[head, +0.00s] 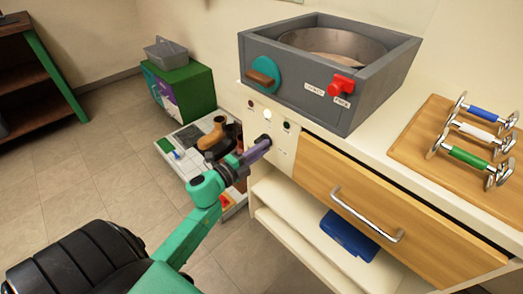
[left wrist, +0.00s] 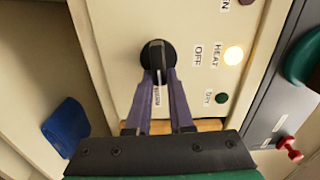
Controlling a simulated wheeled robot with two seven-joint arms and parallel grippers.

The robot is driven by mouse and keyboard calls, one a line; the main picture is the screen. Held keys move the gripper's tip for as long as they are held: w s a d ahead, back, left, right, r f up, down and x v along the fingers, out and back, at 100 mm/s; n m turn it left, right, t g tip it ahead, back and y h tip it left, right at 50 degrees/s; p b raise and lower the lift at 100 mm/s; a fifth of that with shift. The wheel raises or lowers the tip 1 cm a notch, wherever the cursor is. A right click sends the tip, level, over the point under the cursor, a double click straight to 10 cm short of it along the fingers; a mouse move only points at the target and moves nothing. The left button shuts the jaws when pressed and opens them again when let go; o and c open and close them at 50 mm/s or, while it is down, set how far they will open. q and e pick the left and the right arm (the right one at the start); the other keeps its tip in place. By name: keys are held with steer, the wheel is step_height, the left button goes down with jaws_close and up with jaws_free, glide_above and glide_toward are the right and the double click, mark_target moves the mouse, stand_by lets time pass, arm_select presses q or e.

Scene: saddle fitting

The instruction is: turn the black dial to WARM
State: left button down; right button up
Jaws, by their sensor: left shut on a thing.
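The black dial (left wrist: 158,54) is round with a raised bar, on a cream panel. In the left wrist view the bar lies up and down, its lower end toward a small label (left wrist: 157,96) between my fingers, too blurred to read surely. An OFF label (left wrist: 198,56) sits right of the dial. The dial also shows in the head view (head: 265,140), partly hidden by my gripper. My left gripper (left wrist: 159,76) has its purple fingers shut on the dial's bar; it also shows in the head view (head: 263,148). My right gripper is not in view.
A lit lamp (left wrist: 234,55) marked HEAT sits between a dark red lamp (left wrist: 246,2) and a green one (left wrist: 221,98). The grey basin housing (head: 310,88) stands above the panel. A wooden drawer (head: 345,190) with a metal handle is to the right; a blue item (head: 349,235) lies below.

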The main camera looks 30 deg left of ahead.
arm_select(q)
steer(key=shift+f+m, duration=0.15)
steer(key=shift+m, duration=0.25)
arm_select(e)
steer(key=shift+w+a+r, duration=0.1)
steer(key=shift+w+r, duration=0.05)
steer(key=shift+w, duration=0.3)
arm_select(q)
steer(key=c, duration=0.8)
jaws_free()
steer(key=v, duration=1.4)
steer(key=shift+s, duration=0.3)
steer(key=shift+a, duration=0.1)
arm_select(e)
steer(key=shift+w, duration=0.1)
